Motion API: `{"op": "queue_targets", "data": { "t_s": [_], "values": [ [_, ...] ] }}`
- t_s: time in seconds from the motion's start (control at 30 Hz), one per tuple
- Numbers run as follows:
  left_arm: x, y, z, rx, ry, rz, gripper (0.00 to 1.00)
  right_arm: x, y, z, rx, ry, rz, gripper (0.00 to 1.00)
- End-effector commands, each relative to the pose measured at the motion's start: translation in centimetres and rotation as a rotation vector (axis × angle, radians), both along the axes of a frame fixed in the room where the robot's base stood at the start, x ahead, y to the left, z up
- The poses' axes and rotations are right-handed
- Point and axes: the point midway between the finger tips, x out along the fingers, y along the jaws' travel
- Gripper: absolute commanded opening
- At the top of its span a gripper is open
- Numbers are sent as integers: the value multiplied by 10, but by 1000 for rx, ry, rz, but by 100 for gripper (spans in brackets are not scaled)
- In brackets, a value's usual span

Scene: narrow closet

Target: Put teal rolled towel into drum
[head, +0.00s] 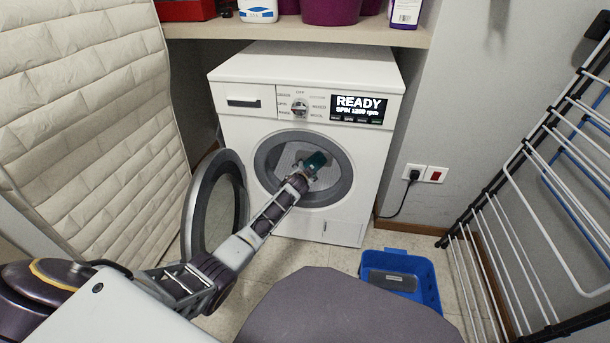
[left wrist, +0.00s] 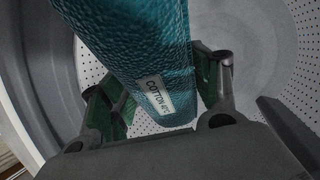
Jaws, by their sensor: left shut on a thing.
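In the left wrist view the towel (left wrist: 135,45) fills the upper middle, with a white label reading COTTON 40°C. My left gripper (head: 308,170) is shut on the towel, with its fingers on both sides of it in the left wrist view (left wrist: 165,90). The perforated drum wall (left wrist: 255,50) surrounds the towel there. The round door (head: 215,205) stands open to the left. My right gripper is not in view.
The washing machine (head: 235,125) stands under a shelf (head: 290,30) and its display reads READY. A blue basket (head: 428,275) holding a grey item is on the floor to the right. A white drying rack (head: 500,240) stands at the right, and a quilted panel (head: 90,110) at the left.

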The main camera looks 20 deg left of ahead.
Motion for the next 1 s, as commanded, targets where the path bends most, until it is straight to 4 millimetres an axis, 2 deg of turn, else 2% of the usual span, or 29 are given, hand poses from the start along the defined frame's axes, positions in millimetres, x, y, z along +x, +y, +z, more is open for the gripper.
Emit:
{"op": "queue_targets", "data": {
  "t_s": [0.4,0.87,0.9,1.0],
  "values": [
    [24,6,-4,0,-1,0,32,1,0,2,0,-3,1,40],
    [27,6,-5,0,-2,-1,32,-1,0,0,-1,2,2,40],
    [27,6,-5,0,-2,-1,66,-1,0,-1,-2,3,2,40],
    [27,6,-5,0,-2,-1,79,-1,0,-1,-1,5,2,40]
  ]
}}
